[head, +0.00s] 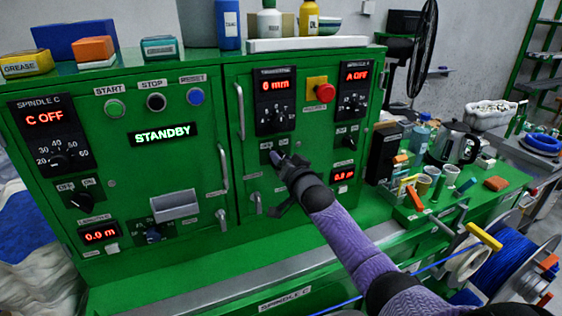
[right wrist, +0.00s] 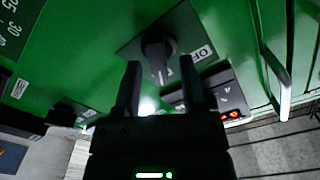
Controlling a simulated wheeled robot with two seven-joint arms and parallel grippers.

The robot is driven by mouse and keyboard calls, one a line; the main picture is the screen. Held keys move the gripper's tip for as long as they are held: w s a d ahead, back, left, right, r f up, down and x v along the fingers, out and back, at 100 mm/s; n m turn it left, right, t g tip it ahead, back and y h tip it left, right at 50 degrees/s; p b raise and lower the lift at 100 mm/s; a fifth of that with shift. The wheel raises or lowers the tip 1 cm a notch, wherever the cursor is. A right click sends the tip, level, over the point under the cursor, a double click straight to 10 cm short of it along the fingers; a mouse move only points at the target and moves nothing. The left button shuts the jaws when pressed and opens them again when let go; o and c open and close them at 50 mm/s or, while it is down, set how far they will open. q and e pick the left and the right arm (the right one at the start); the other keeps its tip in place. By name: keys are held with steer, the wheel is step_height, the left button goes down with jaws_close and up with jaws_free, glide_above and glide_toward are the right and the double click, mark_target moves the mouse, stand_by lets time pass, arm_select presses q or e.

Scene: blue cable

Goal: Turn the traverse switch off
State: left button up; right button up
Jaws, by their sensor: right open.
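In the right wrist view a dark grey knob (right wrist: 158,58) sits on a dark plate with an OFF label. My right gripper (head: 281,160) is open, with its fingertips (right wrist: 160,72) on either side of the knob; contact cannot be told. My left gripper is not in view.
A red button on yellow (head: 325,92) and another dial panel (head: 352,90) reading A OFF are to the right. Vertical door handles (head: 240,110) stand out to the left. A bench with a kettle (head: 455,143), cups and a blue cable reel (head: 505,262) is at the right.

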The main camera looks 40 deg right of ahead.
steer(key=shift+w+d, duration=0.15)
steer(key=shift+w, duration=0.2)
jaws_close()
